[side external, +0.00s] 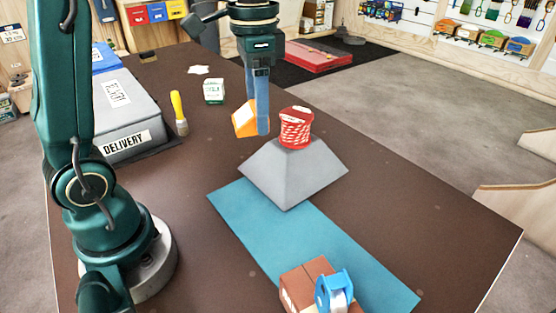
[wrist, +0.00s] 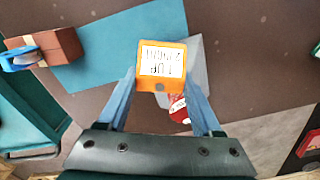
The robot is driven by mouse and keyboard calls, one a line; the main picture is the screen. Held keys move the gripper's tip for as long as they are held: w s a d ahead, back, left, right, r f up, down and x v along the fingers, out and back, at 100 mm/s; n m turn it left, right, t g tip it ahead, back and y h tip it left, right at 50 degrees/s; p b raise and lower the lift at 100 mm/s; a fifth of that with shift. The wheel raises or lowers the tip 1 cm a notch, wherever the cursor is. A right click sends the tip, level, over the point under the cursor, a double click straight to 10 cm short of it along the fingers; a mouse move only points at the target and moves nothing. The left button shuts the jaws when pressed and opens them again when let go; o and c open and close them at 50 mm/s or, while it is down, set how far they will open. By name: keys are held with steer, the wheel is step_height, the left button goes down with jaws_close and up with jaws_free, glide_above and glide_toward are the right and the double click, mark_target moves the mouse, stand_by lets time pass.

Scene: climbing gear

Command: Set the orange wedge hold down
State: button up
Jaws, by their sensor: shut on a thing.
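The orange wedge hold (side external: 244,119) is in my gripper (side external: 262,122), raised above the brown table. In the wrist view, the orange wedge hold (wrist: 161,66) sits between the two blue fingers of my gripper (wrist: 160,84), with a white printed label facing the camera. My gripper is shut on it. In the side view it hangs left of a grey pyramid-shaped block (side external: 300,178), which carries a red and white roll of cord (side external: 296,128). In the wrist view the hold hides part of the grey block and cord. I cannot tell its exact height.
A teal mat (side external: 240,205) lies in front of the grey block. A brown box with a blue tape dispenser (side external: 333,290) stands on its near end. A yellow-handled brush (side external: 178,112), a small green and white box (side external: 214,91) and a grey delivery box (side external: 125,115) are at the left.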

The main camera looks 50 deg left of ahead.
steer(key=shift+w+d+r+m, duration=0.1)
steer(key=shift+w+d+m, duration=0.25)
steer(key=shift+m, duration=0.55)
steer(key=w+d+m, duration=0.4)
steer(key=m, duration=2.2)
glide_above(352, 239)
step_height(352, 239, down, 12)
steer(key=shift+w+a, duration=0.1)
steer(key=shift+n, duration=0.3)
steer(key=shift+f, duration=2.2)
steer(key=shift+f, duration=0.15)
